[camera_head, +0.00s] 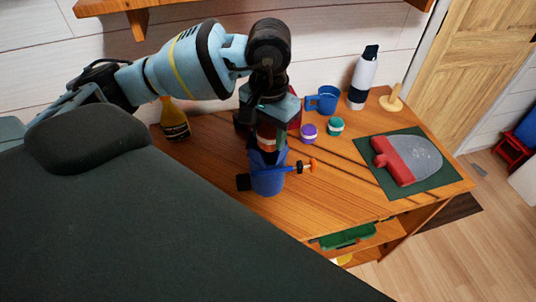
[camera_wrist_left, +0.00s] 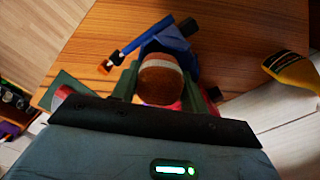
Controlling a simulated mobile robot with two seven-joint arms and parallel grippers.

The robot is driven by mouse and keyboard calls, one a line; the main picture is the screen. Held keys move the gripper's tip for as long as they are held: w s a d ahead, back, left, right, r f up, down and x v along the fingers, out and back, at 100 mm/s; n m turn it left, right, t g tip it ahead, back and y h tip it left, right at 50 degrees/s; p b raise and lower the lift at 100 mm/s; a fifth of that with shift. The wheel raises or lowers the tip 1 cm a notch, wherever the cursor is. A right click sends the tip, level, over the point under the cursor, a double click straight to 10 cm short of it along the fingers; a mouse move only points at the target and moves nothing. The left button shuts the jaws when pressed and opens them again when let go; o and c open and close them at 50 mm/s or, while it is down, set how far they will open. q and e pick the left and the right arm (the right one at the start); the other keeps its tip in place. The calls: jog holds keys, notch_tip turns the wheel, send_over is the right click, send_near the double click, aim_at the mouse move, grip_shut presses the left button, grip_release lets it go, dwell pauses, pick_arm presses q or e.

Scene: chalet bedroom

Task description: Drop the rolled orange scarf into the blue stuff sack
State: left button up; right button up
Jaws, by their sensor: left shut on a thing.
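The blue stuff sack (camera_head: 268,182) stands on the wooden table in the head view, and part of it shows in the left wrist view (camera_wrist_left: 180,45). My left gripper (camera_head: 267,140) points down over the sack's mouth. It is shut on the rolled orange scarf (camera_wrist_left: 160,80), which has a pale band and sits between the two fingers in the wrist view. In the head view a reddish-orange bit of the scarf (camera_head: 266,132) shows just above the sack. The gripper hides most of the mouth, so I cannot tell whether the scarf's lower end is inside. My right gripper is not in view.
A blue-handled tool with an orange end (camera_head: 302,167) lies close by the sack. Purple (camera_head: 309,132) and green (camera_head: 336,126) jars, a blue mug (camera_head: 325,100) and a white flask (camera_head: 362,80) stand right. A red-and-grey item (camera_head: 408,160) lies on a green mat.

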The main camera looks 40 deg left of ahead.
pick_arm(q)
jog(key=shift+f, duration=0.3)
jog(key=o, duration=1.1)
jog(key=shift+c, duration=0.2)
jog(key=shift+r, duration=0.15)
jog(key=shift+r, duration=0.3)
notch_tip(320, 180, up, 6)
jog(key=shift+r, duration=0.55)
